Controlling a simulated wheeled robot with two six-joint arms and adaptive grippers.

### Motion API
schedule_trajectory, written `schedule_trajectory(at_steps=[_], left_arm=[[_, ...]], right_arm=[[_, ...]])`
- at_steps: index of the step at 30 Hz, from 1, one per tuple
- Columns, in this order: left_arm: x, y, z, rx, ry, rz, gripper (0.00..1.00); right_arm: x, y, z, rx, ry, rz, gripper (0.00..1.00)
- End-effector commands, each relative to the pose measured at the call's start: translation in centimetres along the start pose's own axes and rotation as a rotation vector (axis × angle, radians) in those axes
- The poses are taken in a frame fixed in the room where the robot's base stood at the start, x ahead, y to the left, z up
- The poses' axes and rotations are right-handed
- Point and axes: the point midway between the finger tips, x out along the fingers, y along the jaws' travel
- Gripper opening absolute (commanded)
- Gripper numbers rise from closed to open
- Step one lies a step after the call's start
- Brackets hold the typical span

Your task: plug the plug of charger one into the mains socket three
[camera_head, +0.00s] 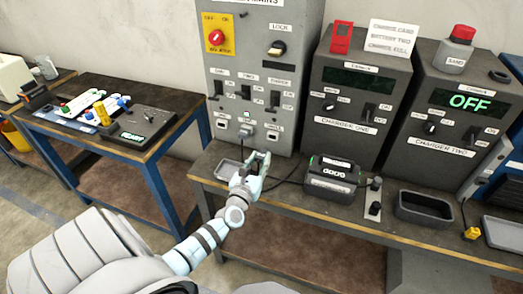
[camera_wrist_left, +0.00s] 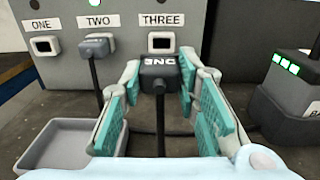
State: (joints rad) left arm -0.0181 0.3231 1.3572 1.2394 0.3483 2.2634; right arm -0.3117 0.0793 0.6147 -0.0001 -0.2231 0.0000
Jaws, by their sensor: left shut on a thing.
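The dark plug of charger one (camera_wrist_left: 158,72), with upside-down lettering that reads like ONE, is between the fingers of my left gripper (camera_wrist_left: 160,95), which is shut on it. Its cable hangs down toward the bench. Mains socket three (camera_wrist_left: 161,42) is a pale-framed opening just beyond the plug, under the THREE label; it looks empty, and I cannot tell the exact gap. In the head view my left gripper (camera_head: 257,163) is in front of the mains cabinet (camera_head: 258,60), low near the bench. Charger one (camera_head: 355,100) stands to the right with a dark display. My right gripper is not seen.
Socket two (camera_wrist_left: 97,45) holds a grey plug with a hanging cable; socket one (camera_wrist_left: 44,45) looks empty. A grey tray (camera_wrist_left: 70,143) lies below them. A battery pack (camera_head: 332,176) with green lights sits right of the gripper. Charger two (camera_head: 455,110) shows OFF.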

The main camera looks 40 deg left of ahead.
Motion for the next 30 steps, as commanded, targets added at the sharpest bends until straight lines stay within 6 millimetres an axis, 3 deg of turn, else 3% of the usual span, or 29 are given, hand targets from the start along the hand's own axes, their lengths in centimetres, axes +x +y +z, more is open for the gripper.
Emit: schedule_trajectory(at_steps=[4,10,18,30], left_arm=[[0.5,-0.1,-0.1,0.001,-0.001,0.001,0.00],[3.0,-0.2,-0.1,0.000,-0.002,-0.001,0.00],[5.5,-0.3,-0.1,0.001,-0.001,-0.002,0.00],[5.8,-0.3,0.1,0.001,0.000,-0.003,0.00]], right_arm=[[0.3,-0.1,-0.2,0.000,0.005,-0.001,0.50],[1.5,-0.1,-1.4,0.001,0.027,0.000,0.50],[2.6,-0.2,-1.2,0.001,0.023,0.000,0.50],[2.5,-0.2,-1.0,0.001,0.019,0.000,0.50]])
